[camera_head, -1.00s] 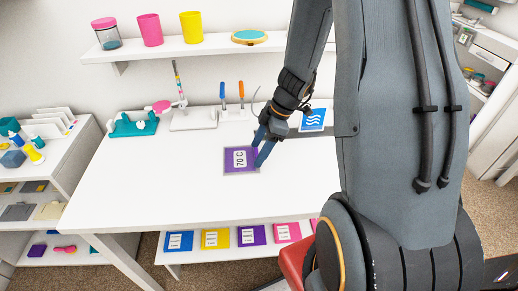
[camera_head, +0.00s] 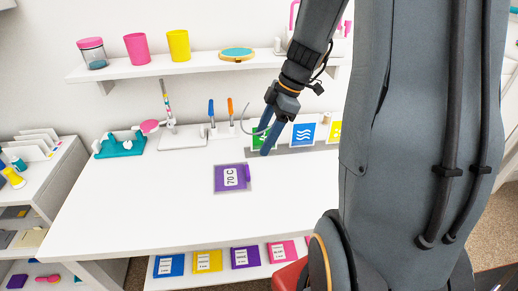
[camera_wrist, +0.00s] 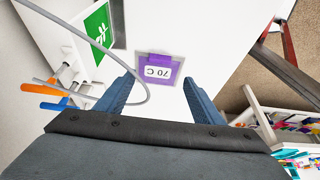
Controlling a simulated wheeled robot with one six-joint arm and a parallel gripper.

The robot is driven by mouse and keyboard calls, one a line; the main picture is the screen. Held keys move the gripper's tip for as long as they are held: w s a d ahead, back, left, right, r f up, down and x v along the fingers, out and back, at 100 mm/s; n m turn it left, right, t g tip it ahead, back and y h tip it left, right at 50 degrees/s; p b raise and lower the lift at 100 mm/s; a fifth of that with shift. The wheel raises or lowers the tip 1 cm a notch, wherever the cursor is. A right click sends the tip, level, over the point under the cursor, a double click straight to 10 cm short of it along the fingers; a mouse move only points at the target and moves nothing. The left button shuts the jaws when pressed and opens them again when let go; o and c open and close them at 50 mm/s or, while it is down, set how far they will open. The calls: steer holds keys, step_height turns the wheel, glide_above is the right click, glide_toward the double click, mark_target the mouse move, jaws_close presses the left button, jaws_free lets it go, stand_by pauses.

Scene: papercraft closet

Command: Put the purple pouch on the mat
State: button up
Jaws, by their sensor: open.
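The purple pouch (camera_head: 228,178), with a white "70 C" label, lies flat on the white table. A thin grey mat (camera_head: 252,189) shows as a border around its edges, so the pouch appears to rest on it. Both also show in the wrist view, the pouch (camera_wrist: 162,59) between and beyond the fingers. My gripper (camera_head: 263,152) is open and empty. It is apart from the pouch, behind and to the right of it, in front of the green card. In the wrist view, my gripper (camera_wrist: 159,82) has nothing between its fingers.
A green card (camera_head: 260,140) and a blue wave card (camera_head: 303,135) stand at the table's back. A tool stand (camera_head: 222,130) with a curved grey wire is close to my gripper. A teal rack (camera_head: 120,146) stands at back left. The table's front and left are clear.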

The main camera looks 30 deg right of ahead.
steer(key=s+a+f+m+h, duration=0.1)
steer(key=s+a+m+h, duration=0.3)
steer(key=s+a+m, duration=0.5)
steer(key=s+m, duration=0.2)
steer(key=m, duration=0.2)
steer(key=shift+s+a+f+m+g, duration=0.15)
steer(key=shift+a+f+m+g, duration=0.15)
steer(key=shift+f+m+g, duration=0.1)
steer(key=shift+s+a+m, duration=0.1)
steer(key=shift+s+m, duration=0.05)
steer(key=shift+m, duration=0.15)
steer(key=c, duration=0.7)
steer(key=shift+c, duration=0.3)
